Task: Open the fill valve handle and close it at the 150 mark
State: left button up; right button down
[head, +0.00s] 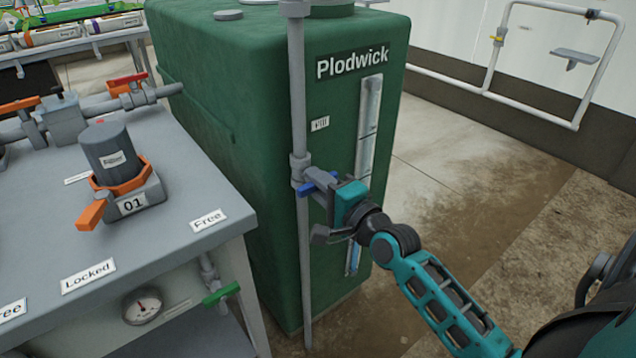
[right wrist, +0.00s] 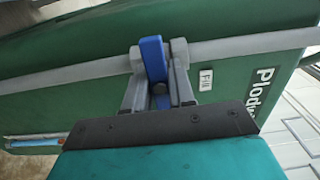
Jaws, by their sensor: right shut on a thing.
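The green tank (head: 230,110) marked "Plodwick" stands in the middle of the head view. A grey vertical pipe (head: 298,90) runs down its front, beside a small "Fill" label (head: 320,124). The blue fill valve handle (head: 309,188) is on this pipe and lies crosswise to it; the handle also shows in the right wrist view (right wrist: 152,55). My right gripper (head: 328,190) is shut on the handle, fingers on either side. A clear sight gauge (head: 368,125) on the tank shows blue near its bottom; its marks are unreadable. My left gripper is out of view.
A grey bench (head: 160,225) at left carries an orange-handled unit "01" (head: 115,160), "Free" and "Locked" labels, and valves with orange and red handles. A dial (head: 141,306) and a green handle (head: 221,294) sit below its top. Floor right of the tank is clear.

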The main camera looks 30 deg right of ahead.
jog(key=shift+r+n+p, duration=0.2)
jog(key=shift+n+p, duration=1.4)
jog(key=shift+n, duration=0.1)
jog(key=n+p, duration=0.3)
jog(key=shift+n, duration=0.3)
jog(key=shift+n+p, duration=0.55)
jog(key=shift+n, duration=0.65)
jog(key=shift+f+n+p, duration=0.15)
jog(key=shift+n+p, duration=0.65)
jog(key=shift+n, duration=0.5)
